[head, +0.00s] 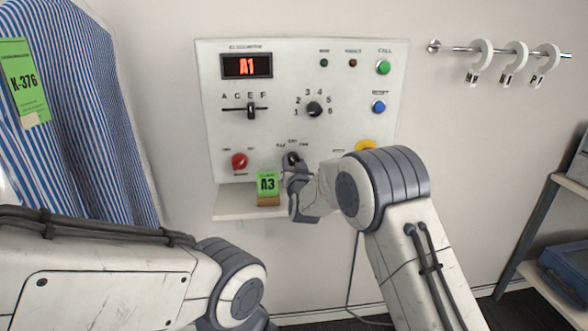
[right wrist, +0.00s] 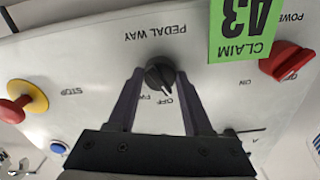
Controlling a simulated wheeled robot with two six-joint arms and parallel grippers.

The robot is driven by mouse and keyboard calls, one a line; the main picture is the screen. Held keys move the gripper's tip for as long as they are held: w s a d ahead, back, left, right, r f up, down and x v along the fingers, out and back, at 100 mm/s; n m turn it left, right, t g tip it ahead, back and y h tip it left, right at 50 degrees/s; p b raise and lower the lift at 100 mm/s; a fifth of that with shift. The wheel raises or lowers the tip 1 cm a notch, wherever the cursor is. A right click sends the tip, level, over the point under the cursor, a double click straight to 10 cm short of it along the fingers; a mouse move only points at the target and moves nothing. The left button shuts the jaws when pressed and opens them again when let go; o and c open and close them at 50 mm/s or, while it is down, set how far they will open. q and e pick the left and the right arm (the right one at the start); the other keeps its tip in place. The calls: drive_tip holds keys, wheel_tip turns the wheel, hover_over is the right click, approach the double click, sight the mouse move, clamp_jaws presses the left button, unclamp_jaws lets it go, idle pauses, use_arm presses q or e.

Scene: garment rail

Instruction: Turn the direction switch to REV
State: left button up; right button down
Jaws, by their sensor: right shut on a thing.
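The direction switch (head: 292,158) is a small black rotary knob at the lower middle of the white control panel. In the right wrist view the knob (right wrist: 159,72) sits upside down beside the words PEDAL WAY, with OFF and FWD readable on its near side. The REV mark is hidden there behind a finger. The knob seems to point about towards OFF, but its exact angle is hard to tell. My right gripper (right wrist: 161,78) is shut on the knob, one finger on each side; it also shows in the head view (head: 293,169). My left gripper is out of view.
A green A3 claim card (head: 268,184) stands on the ledge (head: 232,207) just left of my right gripper. A red power knob (head: 240,160) is further left. A yellow-ringed stop button (head: 366,147) lies right, partly behind my arm. A striped garment (head: 85,90) hangs at left.

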drive_tip(key=shift+n+b, duration=0.35)
drive_tip(key=shift+n, duration=0.85)
drive_tip(key=shift+c, duration=1.6)
unclamp_jaws()
drive_tip(key=shift+s, duration=0.1)
drive_tip(key=s+d+b, duration=0.1)
drive_tip(key=s+b, duration=0.1)
drive_tip(key=s, duration=0.8)
drive_tip(key=shift+s, duration=0.15)
drive_tip(key=shift+d, duration=0.1)
